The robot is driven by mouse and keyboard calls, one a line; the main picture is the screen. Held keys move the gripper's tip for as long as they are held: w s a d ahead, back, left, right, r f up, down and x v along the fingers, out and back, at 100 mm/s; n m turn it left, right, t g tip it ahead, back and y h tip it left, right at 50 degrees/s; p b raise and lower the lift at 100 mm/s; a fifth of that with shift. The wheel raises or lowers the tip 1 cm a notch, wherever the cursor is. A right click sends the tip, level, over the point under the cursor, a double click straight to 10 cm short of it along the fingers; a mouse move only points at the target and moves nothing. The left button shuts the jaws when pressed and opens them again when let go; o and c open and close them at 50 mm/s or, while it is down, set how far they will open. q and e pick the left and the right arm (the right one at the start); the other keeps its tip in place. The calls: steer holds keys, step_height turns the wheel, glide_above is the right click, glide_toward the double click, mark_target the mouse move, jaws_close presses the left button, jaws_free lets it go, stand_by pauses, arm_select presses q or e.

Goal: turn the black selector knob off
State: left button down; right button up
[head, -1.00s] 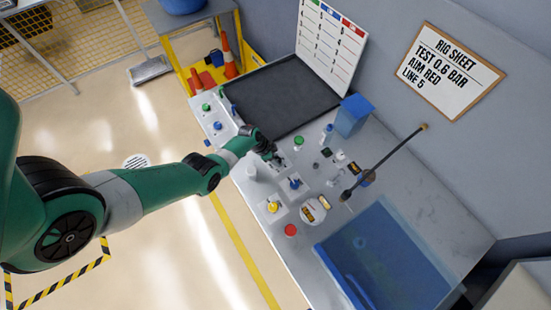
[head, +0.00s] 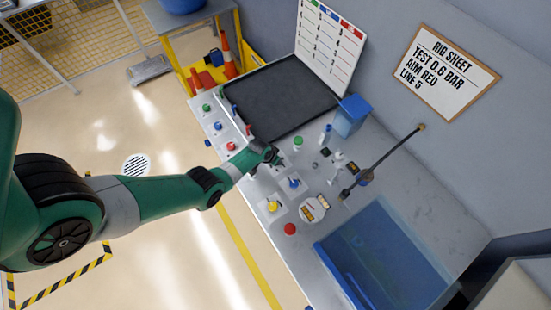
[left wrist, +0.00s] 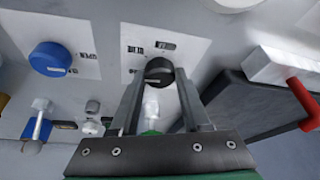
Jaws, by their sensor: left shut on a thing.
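The black selector knob (left wrist: 159,71) sits on a white labelled plate (left wrist: 135,45) in the left wrist view. My left gripper (left wrist: 160,82) is shut on it, with one finger on each side of the knob. In the head view my left gripper (head: 274,157) is low at the bench panel, and the knob there is hidden or too small to make out. The knob's exact pointer position is not clear. My right gripper is not in view.
A blue knob (head: 294,182), a yellow knob (head: 272,206) and a red button (head: 290,229) are close by on the bench. A black tray (head: 280,95) lies behind, a blue basin (head: 385,250) at the right. A dark rod (head: 385,158) rises over the bench.

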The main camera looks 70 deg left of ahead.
arm_select(q)
steer(key=n, duration=0.2)
steer(key=n+g+y+b, duration=0.1)
steer(key=n, duration=0.1)
steer(key=shift+w+d+f+n+b, duration=0.1)
steer(key=shift+d+f+n+b, duration=0.05)
steer(key=shift+n+b, duration=0.15)
steer(key=n, duration=0.1)
steer(key=n+g, duration=0.1)
steer(key=shift+r+n+y, duration=0.2)
steer(key=shift+n+y, duration=0.2)
steer(key=n+g, duration=0.1)
steer(key=n, duration=0.1)
steer(key=shift+w+f+n, duration=0.1)
steer(key=shift+w+n, duration=0.05)
steer(key=shift+n, duration=0.15)
steer(key=n+g+b, duration=0.1)
steer(key=n, duration=0.1)
steer(key=shift+w+f+n+b, duration=0.1)
steer(key=shift+n+b, duration=0.2)
steer(key=shift+n+g+b, duration=0.3)
steer(key=shift+n+b, duration=0.5)
steer(key=shift+n, duration=0.1)
steer(key=shift+n+b, duration=0.3)
steer(key=shift+n, duration=0.1)
